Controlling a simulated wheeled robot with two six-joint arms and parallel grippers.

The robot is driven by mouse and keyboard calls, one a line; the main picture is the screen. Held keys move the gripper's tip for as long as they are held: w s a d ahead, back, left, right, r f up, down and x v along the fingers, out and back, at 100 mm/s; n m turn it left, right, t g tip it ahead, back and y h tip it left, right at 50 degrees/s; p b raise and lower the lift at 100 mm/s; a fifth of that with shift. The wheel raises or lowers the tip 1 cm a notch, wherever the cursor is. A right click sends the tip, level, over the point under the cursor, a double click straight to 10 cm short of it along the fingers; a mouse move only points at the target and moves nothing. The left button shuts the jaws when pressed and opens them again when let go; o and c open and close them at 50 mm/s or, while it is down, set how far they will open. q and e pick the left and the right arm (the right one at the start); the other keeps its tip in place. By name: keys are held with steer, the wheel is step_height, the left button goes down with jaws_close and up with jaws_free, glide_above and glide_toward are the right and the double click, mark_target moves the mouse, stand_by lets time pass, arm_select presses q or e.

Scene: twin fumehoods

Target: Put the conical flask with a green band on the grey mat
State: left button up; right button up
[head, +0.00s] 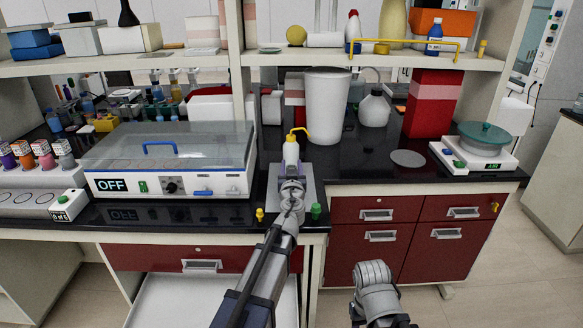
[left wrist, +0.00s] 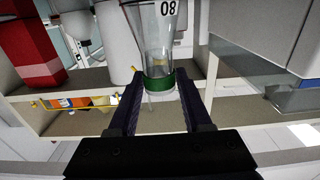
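The clear conical flask (left wrist: 155,32) with a green band (left wrist: 159,84) shows upside down in the left wrist view, its wide part cut off by the top edge. My left gripper (left wrist: 161,76) has its dark fingers on both sides of the flask's banded neck and looks shut on it. In the head view my left gripper (head: 291,182) is in front of the grey mat (head: 307,188) and hides part of it; I cannot make out the flask there. My right gripper (head: 372,274) is low in front of the red drawers; its fingers are not clear.
A lidded device marked OFF (head: 170,180) is to the left. A white bin (head: 326,105) and a balance (head: 474,155) stand farther right. A shelf (head: 370,61) crosses above.

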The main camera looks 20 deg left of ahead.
arm_select(q)
steer(key=shift+o, duration=1.4)
steer(key=shift+r, duration=0.15)
steer(key=shift+r, duration=0.1)
steer(key=v, duration=1.2)
